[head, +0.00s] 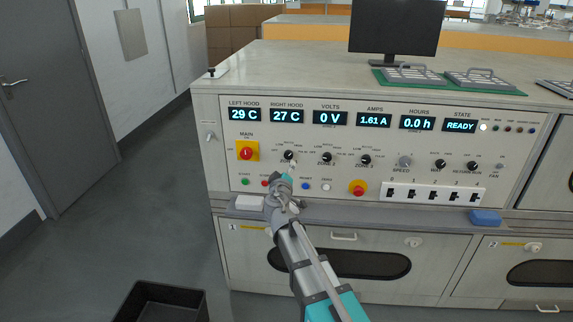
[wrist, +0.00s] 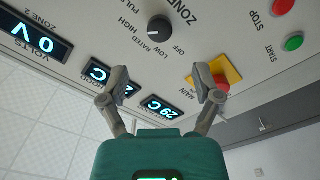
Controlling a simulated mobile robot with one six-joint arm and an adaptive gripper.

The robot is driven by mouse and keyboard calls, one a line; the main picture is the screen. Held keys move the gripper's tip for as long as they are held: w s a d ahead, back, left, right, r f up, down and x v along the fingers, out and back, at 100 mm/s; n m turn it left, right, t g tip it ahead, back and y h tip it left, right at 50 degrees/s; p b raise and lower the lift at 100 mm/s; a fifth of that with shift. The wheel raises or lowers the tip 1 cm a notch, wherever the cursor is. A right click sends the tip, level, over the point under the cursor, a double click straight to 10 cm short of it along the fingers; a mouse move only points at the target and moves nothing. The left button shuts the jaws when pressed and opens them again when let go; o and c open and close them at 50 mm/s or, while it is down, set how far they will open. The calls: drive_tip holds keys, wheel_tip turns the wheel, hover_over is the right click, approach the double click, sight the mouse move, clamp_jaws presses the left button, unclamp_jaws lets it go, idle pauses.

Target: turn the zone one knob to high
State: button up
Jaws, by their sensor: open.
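The zone one knob (head: 289,156) is a small black dial on the front panel, leftmost of the row of zone knobs. In the wrist view the black knob (wrist: 159,29) shows upside down, with OFF, RATED, LOW, HIGH and PULSE labels around it. I cannot tell for sure which label it points at. My gripper (head: 289,177) is just below the knob in the head view. In the wrist view my gripper (wrist: 161,82) has its two fingers spread wide with nothing between them. The knob lies beyond the fingertips, apart from them.
A red main switch on a yellow plate (head: 247,151) is left of the knob; it also shows behind the right finger in the wrist view. Coloured push buttons (head: 245,182) sit below. A blue block (head: 486,217) lies on the front ledge. A black bin (head: 160,300) stands on the floor.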

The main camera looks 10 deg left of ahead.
drive_tip(key=shift+s+d, duration=0.1)
drive_tip(key=shift+s, duration=1.7)
drive_tip(key=s+d+f+m+g+h, duration=0.3)
drive_tip(key=d+f+m+g, duration=0.15)
drive_tip(key=d, duration=0.75)
drive_tip(key=s+d+f+m+g+h, duration=0.2)
drive_tip(key=d+f+m+g+h, duration=0.3)
drive_tip(key=d, duration=0.7)
drive_tip(key=s+d+f+g+y, duration=0.3)
drive_tip(key=s+f+g+y, duration=0.1)
drive_tip(key=s, duration=0.5)
drive_tip(key=s+d+f+g+y, duration=0.3)
drive_tip(key=s+f+g+y, duration=0.15)
drive_tip(key=s, duration=0.45)
wheel_tip(320, 180, up, 17)
drive_tip(key=h+p, duration=0.1)
drive_tip(key=p, duration=1.7)
drive_tip(key=shift+w+r, duration=0.2)
drive_tip(key=shift+w, duration=0.1)
